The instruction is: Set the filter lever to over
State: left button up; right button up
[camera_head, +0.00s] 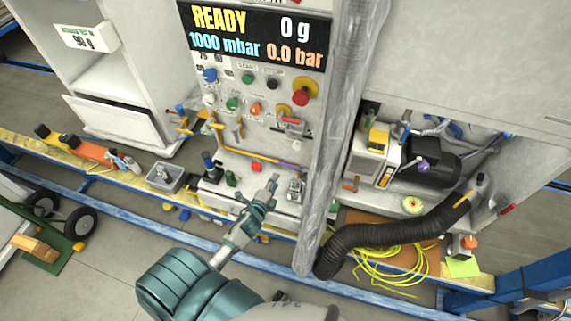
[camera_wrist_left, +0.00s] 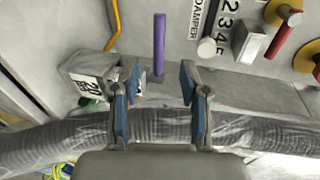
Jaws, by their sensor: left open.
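My left gripper (camera_head: 268,189) is in front of the lower part of the control panel (camera_head: 262,125). In the left wrist view its two blue-padded fingers (camera_wrist_left: 158,88) are apart, with nothing held between them. A purple lever (camera_wrist_left: 159,45) stands upright beyond the fingertips, between them in the picture and apart from both. In the head view a purple and orange bar (camera_head: 262,158) runs across the panel's lower part, above the gripper. No filter label is readable, so I cannot tell for certain which lever is the filter one. My right gripper does not show.
A thick grey wrapped pipe (camera_head: 333,150) stands right of the gripper; a grey pipe also crosses below the fingers in the wrist view (camera_wrist_left: 225,130). A DAMPER scale (camera_wrist_left: 215,20) is beside the purple lever. A black hose (camera_head: 390,235) and yellow cable (camera_head: 385,270) lie lower right.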

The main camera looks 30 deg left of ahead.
aim_at(283, 165)
pick_arm(q)
jog(key=x, duration=1.1)
jog(key=shift+a+f, duration=0.15)
jog(key=shift+a, duration=0.2)
jog(key=shift+w+d, duration=0.2)
jog(key=shift+w, duration=0.35)
jog(key=shift+a+f, duration=0.15)
grip_shut()
